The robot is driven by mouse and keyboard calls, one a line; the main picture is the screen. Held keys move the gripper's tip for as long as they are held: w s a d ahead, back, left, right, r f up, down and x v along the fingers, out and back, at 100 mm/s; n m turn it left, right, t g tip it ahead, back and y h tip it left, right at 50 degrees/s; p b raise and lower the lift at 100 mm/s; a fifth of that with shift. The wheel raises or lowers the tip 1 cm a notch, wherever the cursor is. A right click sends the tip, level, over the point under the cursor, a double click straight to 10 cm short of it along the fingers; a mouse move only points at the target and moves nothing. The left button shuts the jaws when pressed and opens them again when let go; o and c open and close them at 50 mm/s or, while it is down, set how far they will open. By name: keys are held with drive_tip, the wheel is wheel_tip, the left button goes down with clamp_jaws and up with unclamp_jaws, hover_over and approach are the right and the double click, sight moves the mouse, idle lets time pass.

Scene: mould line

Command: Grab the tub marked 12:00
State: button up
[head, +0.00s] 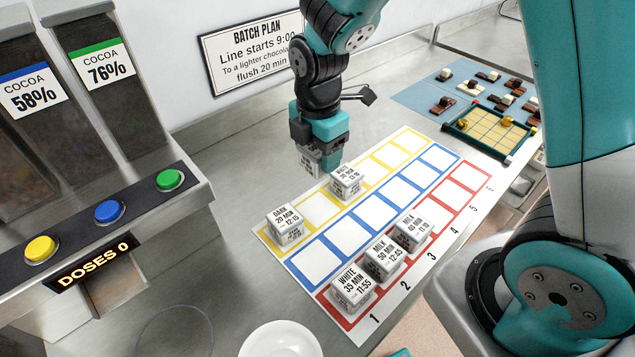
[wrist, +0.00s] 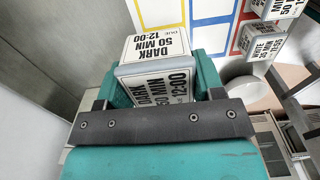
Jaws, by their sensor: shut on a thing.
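The tub marked DARK 50 MIN 12:00 (wrist: 155,46) is a white-topped cube with grey sides, and its label reads clearly in the wrist view. My gripper (head: 325,155) is shut on this tub, with a teal finger on each side of it. In the head view the tub (head: 308,163) shows only partly beside the fingers, over the grey counter at the back edge of the grid mat. I cannot tell how high it is above the counter.
The grid mat (head: 330,258) has yellow, blue and red rows. A DARK 12:15 tub (head: 285,224) and a WHITE tub (head: 346,183) stand in yellow cells. Three tubs stand in red cells 1 to 3. Cocoa dispensers (head: 105,75) rise at left. A white bowl (head: 280,340) sits in front.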

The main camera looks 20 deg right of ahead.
wheel_tip(320, 180, up, 14)
drive_tip(key=p, duration=0.6)
drive_tip(key=shift+f, duration=0.1)
